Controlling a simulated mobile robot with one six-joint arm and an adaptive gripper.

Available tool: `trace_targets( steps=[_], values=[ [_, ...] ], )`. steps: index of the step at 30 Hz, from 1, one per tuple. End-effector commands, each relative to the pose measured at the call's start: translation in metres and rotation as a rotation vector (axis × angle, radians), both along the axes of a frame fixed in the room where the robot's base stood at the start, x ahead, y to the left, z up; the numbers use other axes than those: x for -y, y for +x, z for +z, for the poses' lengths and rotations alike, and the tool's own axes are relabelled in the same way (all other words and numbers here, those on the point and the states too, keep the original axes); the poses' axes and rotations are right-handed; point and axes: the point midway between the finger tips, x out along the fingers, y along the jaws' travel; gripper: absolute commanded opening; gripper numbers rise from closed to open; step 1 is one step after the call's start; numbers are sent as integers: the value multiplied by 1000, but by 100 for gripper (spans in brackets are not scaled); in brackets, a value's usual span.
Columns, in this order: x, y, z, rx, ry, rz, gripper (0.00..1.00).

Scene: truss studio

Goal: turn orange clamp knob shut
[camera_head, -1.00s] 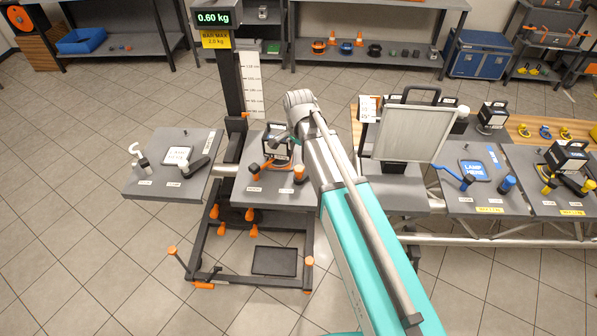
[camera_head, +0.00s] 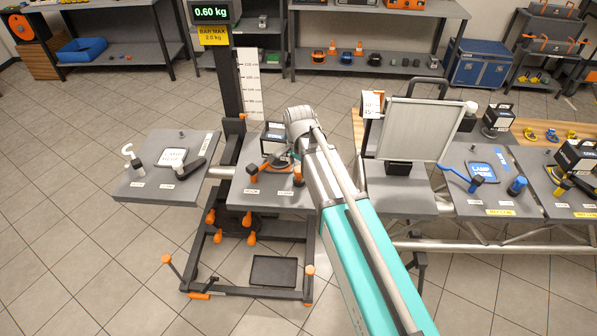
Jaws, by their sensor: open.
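The orange clamp knob (camera_head: 298,177) appears as a short upright orange piece at the right of a dark grey plate (camera_head: 240,187) on the post stand. A small label lies in front of it. My gripper (camera_head: 284,159) is partly visible below the wrist, open, close to the knob. Whether it touches the knob cannot be told. The knob's turn angle is too small to read.
A post with a 0.60 kg display (camera_head: 211,12) stands behind the plate. A white-hook plate (camera_head: 130,192) is at left. A pale panel (camera_head: 415,130) and a blue-handled lamp plate (camera_head: 480,207) are at right. Several orange stand knobs (camera_head: 247,220) lie below. Tiled floor is open in front.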

Motion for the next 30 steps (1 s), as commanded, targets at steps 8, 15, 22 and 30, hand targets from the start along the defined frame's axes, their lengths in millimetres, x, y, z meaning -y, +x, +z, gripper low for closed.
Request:
trace_targets(
  steps=[8,15,22,30],
  values=[
    [0,0,-4,0,0,0,87],
    [0,0,-4,0,0,0,79],
    [0,0,-4,0,0,0,37],
    [0,0,-4,0,0,1,0]
  ],
)
